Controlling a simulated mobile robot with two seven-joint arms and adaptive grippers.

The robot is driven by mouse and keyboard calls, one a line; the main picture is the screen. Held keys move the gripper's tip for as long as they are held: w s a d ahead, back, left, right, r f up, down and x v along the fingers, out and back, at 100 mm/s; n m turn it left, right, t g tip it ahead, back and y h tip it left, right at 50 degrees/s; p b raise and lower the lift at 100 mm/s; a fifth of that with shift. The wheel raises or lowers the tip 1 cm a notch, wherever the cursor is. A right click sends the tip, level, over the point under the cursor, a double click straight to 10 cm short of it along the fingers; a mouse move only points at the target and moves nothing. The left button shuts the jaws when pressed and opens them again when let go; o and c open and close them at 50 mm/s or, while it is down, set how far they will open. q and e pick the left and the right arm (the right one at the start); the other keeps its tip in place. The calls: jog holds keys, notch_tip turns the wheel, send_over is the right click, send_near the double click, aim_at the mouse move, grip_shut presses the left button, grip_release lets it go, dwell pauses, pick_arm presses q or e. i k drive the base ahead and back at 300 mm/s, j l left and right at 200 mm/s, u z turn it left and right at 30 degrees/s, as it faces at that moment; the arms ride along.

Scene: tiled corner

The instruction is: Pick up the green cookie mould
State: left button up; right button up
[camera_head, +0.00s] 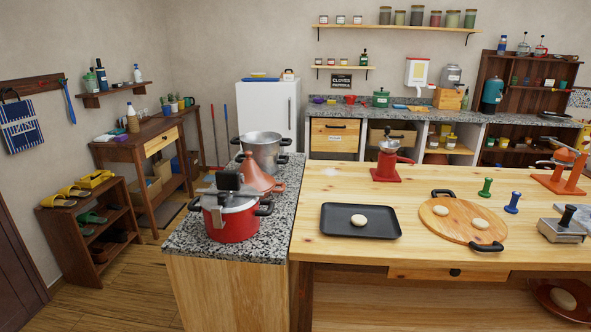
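The green cookie mould (486,187) is small, with a knob on top and a wider foot. It stands upright on the light wooden table (335,260), near the back edge of the round wooden board (440,228). A similar blue mould (513,203) stands to its right and a little nearer to me. Neither of my grippers shows in the head view.
A red grinder (388,165) stands behind. A metal device (563,228) stands at right. Pots, including a red one (232,222), crowd the granite top at left.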

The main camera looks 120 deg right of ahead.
aim_at(485, 193)
jog(key=z, duration=5.2)
